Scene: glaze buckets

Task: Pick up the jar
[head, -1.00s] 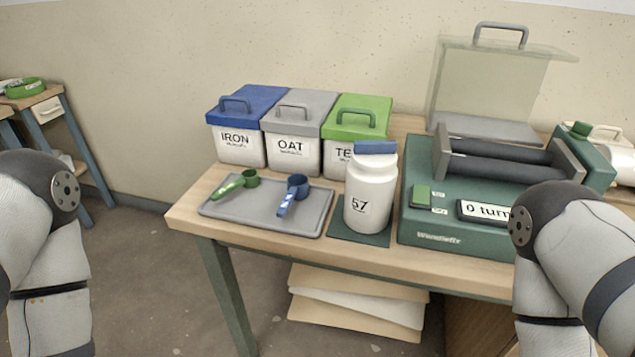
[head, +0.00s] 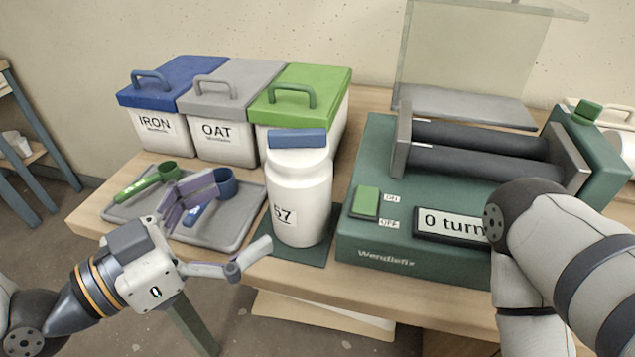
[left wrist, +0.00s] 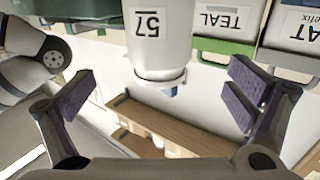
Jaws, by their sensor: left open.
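The white jar (head: 300,200), labelled 57 and with a blue lid (head: 297,139), stands upright on a dark green mat (head: 318,252) near the table's front edge. My left gripper (head: 222,230) is open and empty, in front of the jar and to its left, with its fingers spread. In the left wrist view, the jar (left wrist: 158,50) shows upside down between the two purple-padded fingers of the gripper (left wrist: 160,92), apart from both. My right arm comes in at the right, but its gripper is out of view.
A grey tray (head: 236,232) with a green scoop (head: 148,184) and a blue scoop (head: 224,184) lies left of the jar. Lidded blue, grey and green buckets (head: 215,142) stand behind. A green roller machine (head: 375,235) stands close on the jar's right.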

